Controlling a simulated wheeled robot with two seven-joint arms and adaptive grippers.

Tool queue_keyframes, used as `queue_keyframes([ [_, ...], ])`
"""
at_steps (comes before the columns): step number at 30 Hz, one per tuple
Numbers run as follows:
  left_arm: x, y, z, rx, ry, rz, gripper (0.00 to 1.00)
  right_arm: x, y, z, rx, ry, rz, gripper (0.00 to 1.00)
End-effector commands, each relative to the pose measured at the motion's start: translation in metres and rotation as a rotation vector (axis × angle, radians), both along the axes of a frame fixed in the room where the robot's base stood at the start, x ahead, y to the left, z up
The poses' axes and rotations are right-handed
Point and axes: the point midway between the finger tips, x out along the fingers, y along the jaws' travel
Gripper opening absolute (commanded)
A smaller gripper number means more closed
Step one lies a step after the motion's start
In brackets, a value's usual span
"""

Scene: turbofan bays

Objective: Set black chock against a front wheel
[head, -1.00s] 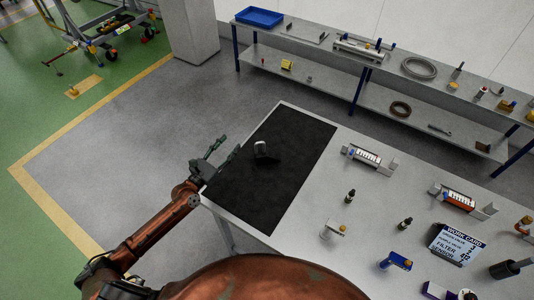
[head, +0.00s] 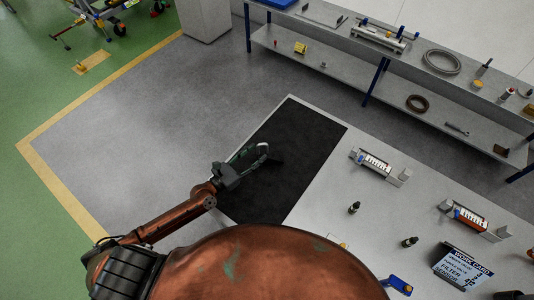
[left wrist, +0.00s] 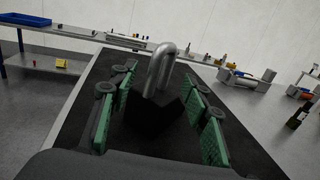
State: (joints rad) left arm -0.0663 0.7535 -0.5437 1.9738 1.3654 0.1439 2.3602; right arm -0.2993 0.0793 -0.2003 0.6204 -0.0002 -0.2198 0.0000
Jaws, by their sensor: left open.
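The black chock (left wrist: 165,115), with a grey metal loop handle (left wrist: 160,68), sits on the black mat (head: 312,135) near the table's left end. In the head view the chock (head: 276,160) is a dark shape partly hidden by my left gripper (head: 258,154). My left gripper is open, its green-padded fingers on either side of the chock and handle in the left wrist view. Whether a pad touches it I cannot tell. A wheeled trolley (head: 98,14) stands at the upper left, with a dark wheel (head: 120,30) showing. My right gripper is not in view.
The table (head: 335,205) holds several fixtures, small bottles and a work card (head: 461,266) right of the mat. A two-level shelf bench (head: 345,72) runs behind, with a yellow block (head: 300,47). Grey floor between table and trolley is mostly clear.

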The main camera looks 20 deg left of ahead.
Motion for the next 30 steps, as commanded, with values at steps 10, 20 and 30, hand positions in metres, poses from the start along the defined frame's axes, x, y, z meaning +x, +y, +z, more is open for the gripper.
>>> queue_keyframes([
  [10,0.04,-0.026,0.005,-0.001,-0.001,-0.003,0.43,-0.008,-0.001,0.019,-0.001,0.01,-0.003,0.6],
  [20,0.043,-0.026,0.002,0.001,0.001,-0.001,0.41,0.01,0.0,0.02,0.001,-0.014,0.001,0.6],
  [30,0.043,-0.026,0.003,0.0,0.0,0.0,0.18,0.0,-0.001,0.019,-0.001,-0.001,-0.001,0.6],
])
